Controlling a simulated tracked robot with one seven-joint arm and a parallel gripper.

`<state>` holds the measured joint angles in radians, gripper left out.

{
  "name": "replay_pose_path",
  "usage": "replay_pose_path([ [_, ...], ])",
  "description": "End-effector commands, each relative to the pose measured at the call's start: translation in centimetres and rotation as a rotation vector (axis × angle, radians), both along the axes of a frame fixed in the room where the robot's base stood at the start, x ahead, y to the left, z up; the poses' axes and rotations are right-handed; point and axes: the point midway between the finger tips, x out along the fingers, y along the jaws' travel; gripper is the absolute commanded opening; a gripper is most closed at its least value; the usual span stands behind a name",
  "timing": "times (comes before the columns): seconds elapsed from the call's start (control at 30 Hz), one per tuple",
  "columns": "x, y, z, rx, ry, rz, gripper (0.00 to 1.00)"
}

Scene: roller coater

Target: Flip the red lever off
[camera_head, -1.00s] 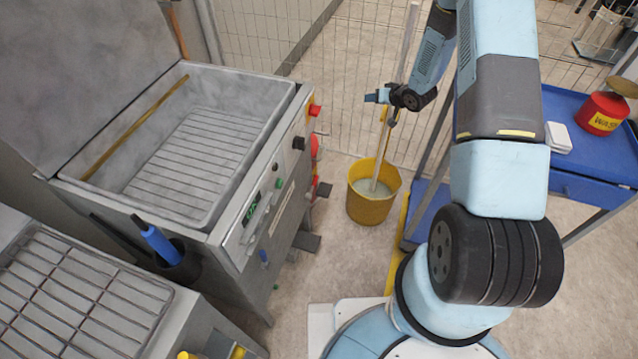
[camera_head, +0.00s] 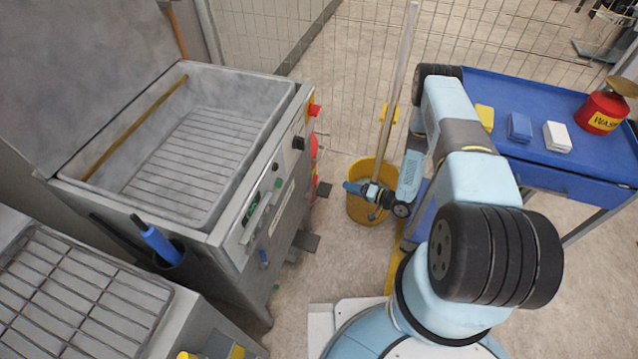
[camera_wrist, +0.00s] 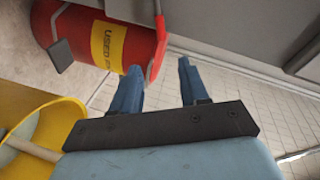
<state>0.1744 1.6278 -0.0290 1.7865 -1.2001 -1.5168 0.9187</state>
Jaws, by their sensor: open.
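A small red part (camera_head: 314,110), which looks like the red lever, sticks out near the top right corner of the grey machine's control panel (camera_head: 262,200). Its exact position, on or off, is too small to tell. My gripper (camera_head: 352,187) is in front of the yellow bucket, lower in the picture and to the right of that red part, apart from it. In the wrist view my gripper (camera_wrist: 158,78) has its two blue fingers spread with nothing between them. I cannot make out the red lever for certain in the wrist view.
A red can with a yellow label (camera_wrist: 108,45) lies ahead of the fingers in the wrist view. A yellow bucket (camera_head: 362,212) with a pole stands behind my gripper. A blue cart (camera_head: 555,95) stands right, a wire fence behind.

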Motion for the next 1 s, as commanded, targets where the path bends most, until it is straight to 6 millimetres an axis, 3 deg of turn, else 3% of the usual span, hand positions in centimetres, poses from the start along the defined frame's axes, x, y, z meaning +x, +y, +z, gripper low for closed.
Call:
replay_pose_path([
  [0.1,-1.1,0.2,-0.7,0.033,0.012,0.002,0.44],
  [0.27,-1.0,1.0,-1.0,0.044,0.016,0.005,0.44],
  [1.0,4.6,11.1,-2.7,0.042,0.014,0.006,0.44],
])
